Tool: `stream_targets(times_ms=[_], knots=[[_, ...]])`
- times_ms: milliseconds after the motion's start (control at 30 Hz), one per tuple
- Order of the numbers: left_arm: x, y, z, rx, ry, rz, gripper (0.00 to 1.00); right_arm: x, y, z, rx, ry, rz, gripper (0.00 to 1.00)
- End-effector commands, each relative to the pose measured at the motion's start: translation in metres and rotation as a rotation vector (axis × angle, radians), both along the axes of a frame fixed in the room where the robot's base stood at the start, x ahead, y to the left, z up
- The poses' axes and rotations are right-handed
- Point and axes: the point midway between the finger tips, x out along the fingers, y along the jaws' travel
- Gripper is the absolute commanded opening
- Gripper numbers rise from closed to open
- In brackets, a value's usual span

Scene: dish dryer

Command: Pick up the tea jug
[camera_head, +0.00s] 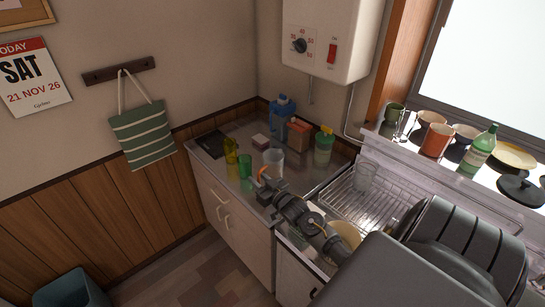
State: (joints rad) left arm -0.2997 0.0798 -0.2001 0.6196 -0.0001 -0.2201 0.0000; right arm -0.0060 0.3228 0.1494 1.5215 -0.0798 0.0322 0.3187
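My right gripper (264,182) reaches in from the lower right over the front of the metal counter. Its fingertips are close to a clear, frosted tall vessel (273,160), but I cannot tell whether they touch it. The gap between the fingers is too small to read. I cannot tell for sure which vessel is the tea jug. Other candidates are a blue-topped jug (281,114) at the back of the counter and a clear container with a green and yellow lid (323,148) to its right. All stand upright. My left gripper is not in view.
A green cup (245,167) and a yellow-green bottle (231,151) stand left of my gripper. Cups and a green bottle (480,149) line the windowsill.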

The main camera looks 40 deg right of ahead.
Motion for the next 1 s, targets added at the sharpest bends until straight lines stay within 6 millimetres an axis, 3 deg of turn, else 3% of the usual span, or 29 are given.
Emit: stream_targets(times_ms=[100,333,1000], knots=[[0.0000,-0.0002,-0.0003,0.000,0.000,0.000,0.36,-0.0003,0.0002,-0.0003,0.000,0.000,0.000,0.29],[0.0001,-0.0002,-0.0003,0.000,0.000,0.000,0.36,-0.0004,0.0002,-0.0002,0.000,0.000,0.000,0.00],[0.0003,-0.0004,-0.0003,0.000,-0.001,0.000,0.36,-0.0006,0.0001,-0.0004,0.000,0.001,0.000,0.00]])
